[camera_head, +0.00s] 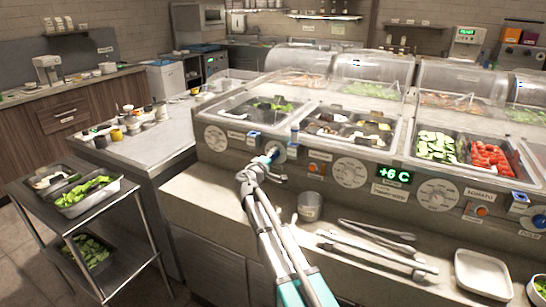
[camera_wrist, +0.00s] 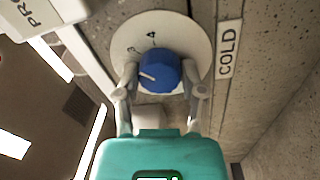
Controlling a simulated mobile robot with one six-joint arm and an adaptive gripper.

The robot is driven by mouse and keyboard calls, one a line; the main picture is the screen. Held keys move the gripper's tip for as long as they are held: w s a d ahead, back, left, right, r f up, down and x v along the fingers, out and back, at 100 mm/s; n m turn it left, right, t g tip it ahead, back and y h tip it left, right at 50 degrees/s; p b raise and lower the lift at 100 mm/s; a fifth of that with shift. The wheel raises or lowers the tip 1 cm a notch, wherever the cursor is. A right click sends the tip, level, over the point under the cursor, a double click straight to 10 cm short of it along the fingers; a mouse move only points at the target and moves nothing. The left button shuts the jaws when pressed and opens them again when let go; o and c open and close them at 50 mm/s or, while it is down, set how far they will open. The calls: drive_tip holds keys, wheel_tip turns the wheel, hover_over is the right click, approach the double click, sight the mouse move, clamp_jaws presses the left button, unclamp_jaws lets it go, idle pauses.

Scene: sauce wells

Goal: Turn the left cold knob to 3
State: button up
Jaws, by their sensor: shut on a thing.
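The blue cold knob (camera_wrist: 158,71) sits on a round white dial (camera_wrist: 190,42) beside a label reading COLD (camera_wrist: 229,50) in the wrist view. Its white pointer line points left and slightly up. A 4 shows near the dial's top, with another hard-to-read numeral left of it. My gripper (camera_wrist: 161,79) is shut on the knob, one finger on each side. The lower part of the dial is hidden behind my gripper.
More dials line the panel: one at left (camera_head: 215,138), one right of my gripper (camera_head: 350,173), one further right (camera_head: 438,195). A green display (camera_head: 394,174) reads +6 C. A metal cup (camera_head: 310,206), tongs (camera_head: 377,252) and a white tray (camera_head: 482,274) lie on the ledge below.

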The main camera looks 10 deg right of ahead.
idle(0.4)
drive_tip(key=o, duration=1.1)
drive_tip(key=shift+o, duration=0.2)
drive_tip(key=shift+n, duration=0.4)
